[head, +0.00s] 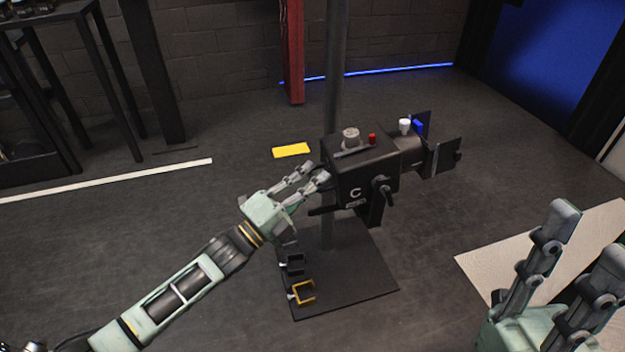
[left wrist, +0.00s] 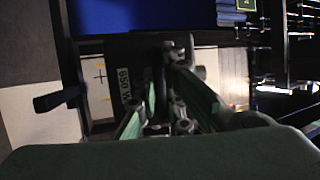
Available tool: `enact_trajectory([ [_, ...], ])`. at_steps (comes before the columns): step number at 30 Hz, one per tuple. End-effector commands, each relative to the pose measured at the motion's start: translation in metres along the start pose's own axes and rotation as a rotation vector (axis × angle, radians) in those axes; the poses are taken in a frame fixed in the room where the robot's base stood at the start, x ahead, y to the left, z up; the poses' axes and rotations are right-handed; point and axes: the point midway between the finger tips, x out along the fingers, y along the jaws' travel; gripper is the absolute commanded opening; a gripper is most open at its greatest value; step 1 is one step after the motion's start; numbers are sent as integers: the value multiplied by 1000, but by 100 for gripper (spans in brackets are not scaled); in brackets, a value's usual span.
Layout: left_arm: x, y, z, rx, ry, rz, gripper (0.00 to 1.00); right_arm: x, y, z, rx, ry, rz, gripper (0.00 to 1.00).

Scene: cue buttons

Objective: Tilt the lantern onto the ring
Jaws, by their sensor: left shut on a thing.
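The lantern (head: 362,172) is a black box-shaped stage lamp marked "C", with black flaps at its right end. It is mounted on a grey upright pole (head: 335,70). My left gripper (head: 318,172) is at the lantern's rear end, shut on a part of it; the exact part gripped is hard to make out. In the left wrist view the fingers (left wrist: 165,95) are in front of the lantern's dark back (left wrist: 124,75), marked "650 W". My right gripper (head: 586,235) is open and empty at the lower right. I cannot make out a ring in either view.
A dark base plate (head: 355,275) lies under the pole, with black and yellow clamps (head: 303,292) at its left. A pale board (head: 520,250) lies at the right. A yellow block (head: 291,150) lies on the floor. A black rack (head: 60,90) stands at the left.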

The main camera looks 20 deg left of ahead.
Motion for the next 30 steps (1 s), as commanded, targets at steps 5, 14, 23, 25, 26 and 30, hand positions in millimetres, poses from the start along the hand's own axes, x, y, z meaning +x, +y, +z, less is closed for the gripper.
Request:
enact_trajectory([
  [5,-1,3,-1,-5,-1,6,0,0,0,0,0,-1,0,28],
  [14,-1,2,0,-3,-1,5,27,0,0,0,0,-2,0,28],
  [23,-2,1,0,-1,0,3,27,0,0,1,-1,-4,1,28],
  [25,-7,2,0,-2,-1,5,27,0,0,1,-1,-4,1,28],
  [26,-11,2,0,-2,-1,5,27,0,0,1,-1,-4,1,28],
  [30,-35,3,0,-3,-2,8,27,0,0,1,-1,-3,0,28],
])
